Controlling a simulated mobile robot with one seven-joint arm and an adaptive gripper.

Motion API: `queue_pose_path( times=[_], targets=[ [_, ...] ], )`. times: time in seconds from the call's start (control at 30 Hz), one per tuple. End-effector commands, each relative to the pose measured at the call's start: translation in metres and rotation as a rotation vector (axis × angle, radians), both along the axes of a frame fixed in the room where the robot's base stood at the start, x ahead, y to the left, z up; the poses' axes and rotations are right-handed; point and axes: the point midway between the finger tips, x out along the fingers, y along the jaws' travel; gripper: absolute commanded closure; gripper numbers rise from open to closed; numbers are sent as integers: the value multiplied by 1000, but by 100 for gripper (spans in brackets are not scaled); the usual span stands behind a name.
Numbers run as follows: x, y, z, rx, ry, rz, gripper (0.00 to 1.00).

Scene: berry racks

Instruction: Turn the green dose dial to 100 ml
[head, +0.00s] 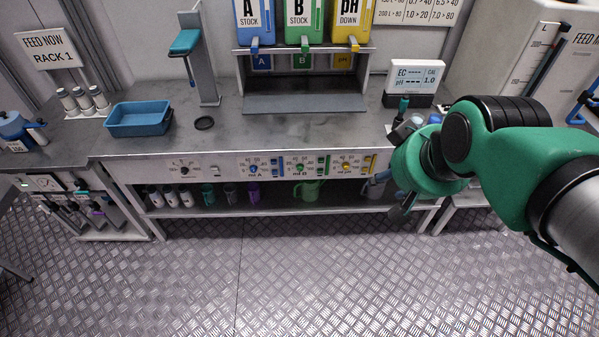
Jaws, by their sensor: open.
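The green dose dial (300,168) is a small round knob on the bench's front panel, labelled ml B. Its pointer and scale are too small to read. The blue dial (253,169) of A is to its left and the yellow dial (346,168) of pH down to its right. My gripper (399,211) hangs in front of the bench, to the right of and lower than the green dial, apart from it. It is small and partly hidden by my green wrist; it is open, and I see nothing held in it.
A shelf (330,208) below the panel holds cups and a green jug (307,188). On the bench are a blue tray (139,119), a black ring (204,123) and an EC/pH meter (415,78). Stock containers stand behind. The floor (290,270) in front is clear.

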Motion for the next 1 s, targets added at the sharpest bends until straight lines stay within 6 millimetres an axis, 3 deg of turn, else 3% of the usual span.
queue_pose_path(
  times=[0.47,0.77,1.0],
  targets=[
    [151,43,-23,-122,-145,284,56],
    [236,72,-56,-229,-241,434,56],
    [295,94,-94,-333,-313,540,56]
  ],
)
